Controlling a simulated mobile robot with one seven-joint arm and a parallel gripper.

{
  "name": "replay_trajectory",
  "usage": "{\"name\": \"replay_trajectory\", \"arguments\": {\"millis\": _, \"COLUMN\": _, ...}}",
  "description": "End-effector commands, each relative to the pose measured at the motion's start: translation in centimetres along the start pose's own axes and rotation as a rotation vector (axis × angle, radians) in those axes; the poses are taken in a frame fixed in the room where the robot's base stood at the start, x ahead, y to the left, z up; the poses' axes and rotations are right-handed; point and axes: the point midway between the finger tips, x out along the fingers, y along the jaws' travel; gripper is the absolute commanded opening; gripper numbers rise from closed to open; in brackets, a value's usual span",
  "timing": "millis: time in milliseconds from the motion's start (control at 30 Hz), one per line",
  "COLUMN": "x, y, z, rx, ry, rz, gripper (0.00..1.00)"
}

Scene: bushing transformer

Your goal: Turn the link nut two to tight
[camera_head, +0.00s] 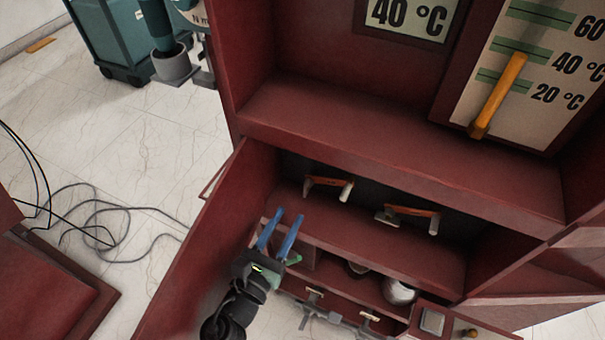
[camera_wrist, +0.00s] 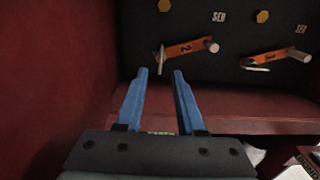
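The orange link marked 2 (camera_wrist: 186,49) is on the dark back panel of the compartment, left of the link marked 1 (camera_wrist: 270,57). Link two also shows in the head view (camera_head: 326,183). Silver metal pieces sit at its two ends: a pin-like one at left (camera_wrist: 160,60) and a round one at right (camera_wrist: 211,46). I cannot tell how tight either is. My gripper (camera_wrist: 161,72) is open and empty, its blue fingers pointing at the panel below the left end of link two. In the head view my gripper (camera_head: 286,216) is at the compartment's front left, apart from the link.
The red cabinet's side wall (camera_wrist: 50,70) is close on the left, and a red shelf (camera_head: 380,245) lies below the links. A white rounded object (camera_head: 399,291) is on the lower level. Open red door (camera_head: 205,245) stands left of my arm. Cables (camera_head: 95,215) lie on the floor.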

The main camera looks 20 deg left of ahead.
Motion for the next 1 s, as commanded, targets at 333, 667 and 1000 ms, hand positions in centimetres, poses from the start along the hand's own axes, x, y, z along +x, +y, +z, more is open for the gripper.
{"name": "replay_trajectory", "arguments": {"millis": 333, "x": 5.2, "y": -0.1, "z": 0.1, "rx": 0.004, "ry": -0.003, "rz": -0.004, "gripper": 0.38}}
{"name": "replay_trajectory", "arguments": {"millis": 667, "x": 7.3, "y": -0.1, "z": 0.1, "rx": 0.004, "ry": -0.001, "rz": -0.002, "gripper": 0.38}}
{"name": "replay_trajectory", "arguments": {"millis": 1000, "x": 7.3, "y": -0.1, "z": 0.1, "rx": 0.004, "ry": -0.001, "rz": -0.002, "gripper": 0.09}}
